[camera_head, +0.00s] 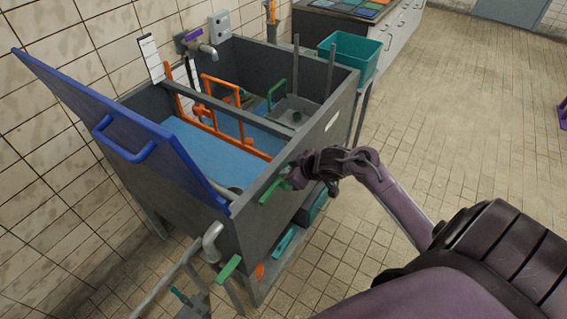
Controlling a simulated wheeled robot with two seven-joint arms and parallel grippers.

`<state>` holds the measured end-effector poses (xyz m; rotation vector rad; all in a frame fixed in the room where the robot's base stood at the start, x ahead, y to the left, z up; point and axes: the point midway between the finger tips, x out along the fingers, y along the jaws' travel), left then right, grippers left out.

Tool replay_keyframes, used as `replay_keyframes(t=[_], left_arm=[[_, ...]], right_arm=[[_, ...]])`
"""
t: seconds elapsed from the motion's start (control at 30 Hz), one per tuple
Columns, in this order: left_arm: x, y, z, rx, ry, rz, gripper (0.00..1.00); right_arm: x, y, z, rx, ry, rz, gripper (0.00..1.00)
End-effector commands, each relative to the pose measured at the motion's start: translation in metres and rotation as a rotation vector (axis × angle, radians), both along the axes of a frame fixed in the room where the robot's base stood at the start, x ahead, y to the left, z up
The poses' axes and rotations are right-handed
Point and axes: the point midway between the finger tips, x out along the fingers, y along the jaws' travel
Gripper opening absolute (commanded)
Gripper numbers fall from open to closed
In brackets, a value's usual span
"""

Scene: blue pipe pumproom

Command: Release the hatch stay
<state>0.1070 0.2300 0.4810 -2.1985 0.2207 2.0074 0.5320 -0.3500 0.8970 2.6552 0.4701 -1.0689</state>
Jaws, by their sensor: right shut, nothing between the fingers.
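The blue hatch lid (112,128) stands raised and tilted at the left side of the dark grey tank (215,222). It has a blue bar handle (122,142). I cannot tell for sure which part is the hatch stay. A green lever (270,191) sticks out at the tank's near right wall, below the rim. My right gripper (292,181) is shut and empty, right beside the green lever. Whether it touches the lever I cannot tell. A second green lever (229,267) sits lower at the tank's front corner. My left gripper is not in view.
Inside the tank are an orange pipe frame (238,103), a green handle (277,92) and a blue floor (205,152). A teal bin (352,57) stands behind. A grey pipe elbow (212,243) juts from the front.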

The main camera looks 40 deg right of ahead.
Motion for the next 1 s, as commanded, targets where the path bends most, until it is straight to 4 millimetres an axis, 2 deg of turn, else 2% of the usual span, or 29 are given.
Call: replay_keyframes(t=[0.1,0.47,0.57,0.8,0.87,1.0], left_arm=[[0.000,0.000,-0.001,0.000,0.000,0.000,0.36],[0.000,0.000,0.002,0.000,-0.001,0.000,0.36],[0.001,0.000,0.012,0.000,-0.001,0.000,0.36],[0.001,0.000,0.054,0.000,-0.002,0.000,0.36],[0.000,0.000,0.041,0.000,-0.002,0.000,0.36],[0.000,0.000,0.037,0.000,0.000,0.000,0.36]], right_arm=[[0.000,-0.002,-0.005,-0.002,0.000,-0.001,0.00],[0.001,-0.002,-0.001,-0.004,0.002,0.000,0.00],[0.002,-0.002,0.009,-0.005,0.000,0.000,0.00],[0.010,-0.005,0.049,-0.004,-0.004,0.000,0.00],[-0.002,-0.010,0.048,-0.008,-0.004,0.004,0.00],[-0.024,-0.019,0.072,-0.010,-0.004,0.004,0.00]])
